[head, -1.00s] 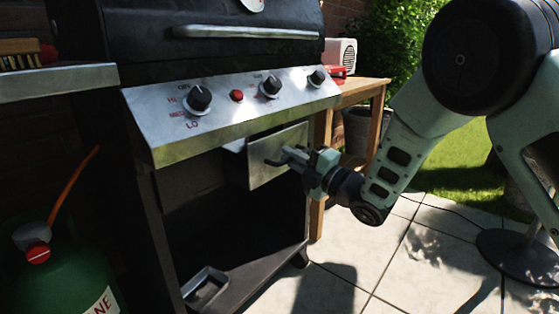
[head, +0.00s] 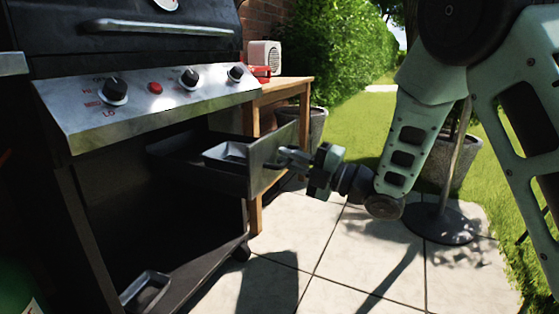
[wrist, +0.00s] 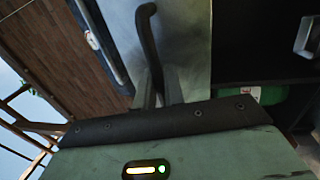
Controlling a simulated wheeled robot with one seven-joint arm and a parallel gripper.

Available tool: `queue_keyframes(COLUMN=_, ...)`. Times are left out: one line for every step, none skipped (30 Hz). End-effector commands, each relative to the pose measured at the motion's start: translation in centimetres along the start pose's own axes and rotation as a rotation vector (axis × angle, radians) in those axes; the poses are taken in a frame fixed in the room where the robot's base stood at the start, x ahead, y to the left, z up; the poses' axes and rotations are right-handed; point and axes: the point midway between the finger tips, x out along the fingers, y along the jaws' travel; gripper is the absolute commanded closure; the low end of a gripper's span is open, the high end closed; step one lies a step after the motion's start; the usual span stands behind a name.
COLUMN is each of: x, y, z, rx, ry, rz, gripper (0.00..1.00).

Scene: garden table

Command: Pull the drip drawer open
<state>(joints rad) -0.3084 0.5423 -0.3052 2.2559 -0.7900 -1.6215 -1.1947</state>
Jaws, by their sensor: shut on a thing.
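The drip drawer (head: 200,172) is a dark box with a metal front, standing well out from under the grill's control panel in the head view. A small tray (head: 227,156) sits inside it. My gripper (head: 290,156) is at the drawer front, shut on its dark handle. In the wrist view the handle (wrist: 147,22) rises between my gripper's fingers (wrist: 160,88) against the metal drawer front (wrist: 185,40). The exact contact of the fingertips is partly hidden.
The control panel (head: 80,122) with knobs is above the drawer. Another tray (head: 146,292) lies on the grill's lower shelf. A wooden side table (head: 305,105) stands behind, holding a white box (head: 265,55). Open paving (head: 340,250) lies to the right.

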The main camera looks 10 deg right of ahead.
Motion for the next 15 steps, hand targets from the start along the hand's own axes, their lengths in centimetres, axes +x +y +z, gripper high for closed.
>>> queue_keyframes(x=-0.23, y=-0.08, z=0.06, rx=0.0, ry=-0.002, rz=-0.002, gripper=1.0)
queue_keyframes(x=-0.29, y=-0.06, z=0.06, rx=0.0, ry=-0.002, rz=-0.002, gripper=1.0)
queue_keyframes(x=-0.35, y=-0.04, z=0.06, rx=0.0, ry=-0.002, rz=-0.002, gripper=1.0)
queue_keyframes(x=-0.37, y=-0.03, z=0.05, rx=0.0, ry=-0.001, rz=-0.002, gripper=1.0)
queue_keyframes(x=-0.39, y=-0.02, z=0.05, rx=0.0, ry=-0.001, rz=-0.002, gripper=1.0)
queue_keyframes(x=-0.4, y=-0.02, z=0.05, rx=0.0, ry=-0.001, rz=-0.002, gripper=1.0)
queue_keyframes(x=-0.4, y=-0.01, z=0.05, rx=0.0, ry=-0.001, rz=-0.002, gripper=1.0)
queue_keyframes(x=-0.4, y=-0.01, z=0.05, rx=0.0, ry=-0.001, rz=-0.002, gripper=1.0)
queue_keyframes(x=-0.39, y=-0.01, z=0.06, rx=0.0, ry=-0.001, rz=-0.002, gripper=1.0)
queue_keyframes(x=-0.39, y=-0.01, z=0.06, rx=0.0, ry=-0.001, rz=-0.002, gripper=1.0)
queue_keyframes(x=-0.39, y=-0.01, z=0.06, rx=0.0, ry=-0.002, rz=-0.002, gripper=1.0)
queue_keyframes(x=-0.39, y=-0.01, z=0.06, rx=0.0, ry=-0.002, rz=-0.002, gripper=1.0)
queue_keyframes(x=-0.39, y=-0.01, z=0.06, rx=0.0, ry=-0.002, rz=-0.002, gripper=1.0)
queue_keyframes(x=-0.39, y=-0.01, z=0.07, rx=0.0, ry=-0.002, rz=-0.002, gripper=0.87)
queue_keyframes(x=-0.38, y=-0.01, z=0.07, rx=0.0, ry=-0.002, rz=-0.002, gripper=0.76)
